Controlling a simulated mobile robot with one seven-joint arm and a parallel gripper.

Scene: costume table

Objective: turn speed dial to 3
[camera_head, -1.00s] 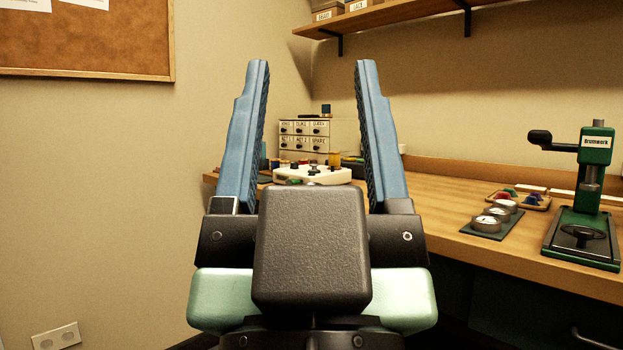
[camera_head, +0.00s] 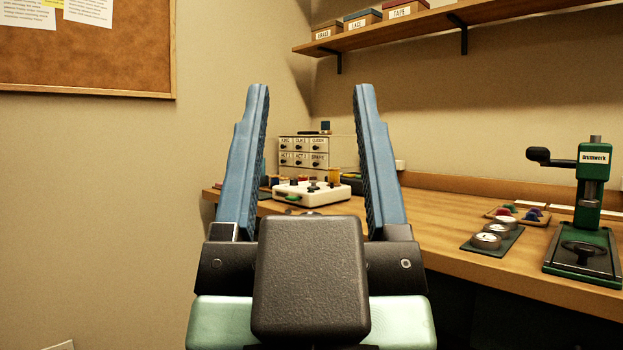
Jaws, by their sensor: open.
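A white box with dark knobs on its top (camera_head: 318,195) stands on the table, seen between the fingers of my gripper. It appears to carry the dial, but the knobs are too small to tell which is the speed dial or what it reads. One green part shows at its front left. My gripper (camera_head: 310,100) is open and empty, its two blue fingers pointing up in the picture, apart from the box. The gripper's dark body hides part of the table edge below the box.
A drawer cabinet (camera_head: 303,152) with labelled drawers stands behind the box. A green press (camera_head: 590,200) stands at the right, with round tins (camera_head: 487,241) on a dark mat beside it. A shelf (camera_head: 420,32) with boxes hangs above. The table (camera_head: 430,212) is clear in the middle.

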